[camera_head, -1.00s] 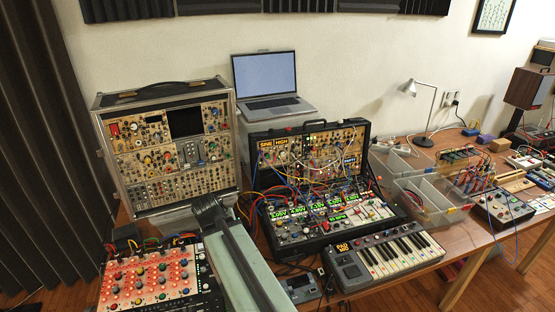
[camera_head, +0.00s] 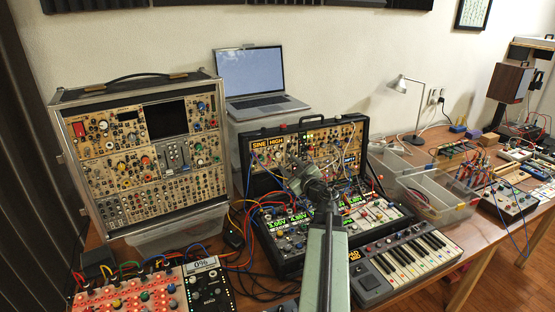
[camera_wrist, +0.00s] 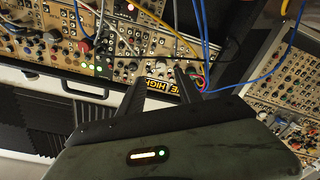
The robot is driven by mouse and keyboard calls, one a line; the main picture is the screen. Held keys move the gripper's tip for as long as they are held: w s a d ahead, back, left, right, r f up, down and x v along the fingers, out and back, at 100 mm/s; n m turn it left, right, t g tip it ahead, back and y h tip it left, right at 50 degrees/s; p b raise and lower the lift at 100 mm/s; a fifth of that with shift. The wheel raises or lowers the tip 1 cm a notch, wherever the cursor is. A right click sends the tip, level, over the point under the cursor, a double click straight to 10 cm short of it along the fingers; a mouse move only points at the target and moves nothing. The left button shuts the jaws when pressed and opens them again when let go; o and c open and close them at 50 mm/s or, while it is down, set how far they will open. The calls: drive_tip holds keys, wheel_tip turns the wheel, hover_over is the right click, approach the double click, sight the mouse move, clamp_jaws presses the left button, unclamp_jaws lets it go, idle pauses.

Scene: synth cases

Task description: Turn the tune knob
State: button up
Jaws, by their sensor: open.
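The black synth case (camera_head: 313,123) stands open in the middle of the table, with knobs, patch cables and a yellow "SINE HIGH" label (camera_head: 272,143) on its upright panel. My gripper (camera_head: 298,176) is in front of this panel in the head view, its fingertips hard to make out. In the wrist view my gripper (camera_wrist: 163,70) shows two dark fingers apart with nothing between them, pointing at the panel beside the upside-down label (camera_wrist: 160,86). Small knobs lie around and beyond the fingertips. I cannot read which knob is the tune knob. I cannot tell whether the fingers touch the panel.
Blue and red cables (camera_wrist: 204,45) hang close beside the right finger. A large beige synth case (camera_head: 150,165) stands left, a laptop (camera_head: 258,80) behind, a small keyboard (camera_head: 405,262) at front right. Clear bins (camera_head: 440,195) and a lamp (camera_head: 402,84) stand further right.

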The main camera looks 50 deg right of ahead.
sight(278, 156)
drive_tip(key=x, duration=0.6)
drive_tip(key=shift+w, duration=0.4)
clamp_jaws()
drive_tip(key=shift+n, duration=0.3)
drive_tip(key=shift+s+n+y+p, duration=0.1)
drive_tip(key=shift+n+y+p, duration=0.35)
drive_tip(key=shift+n, duration=2.25)
unclamp_jaws()
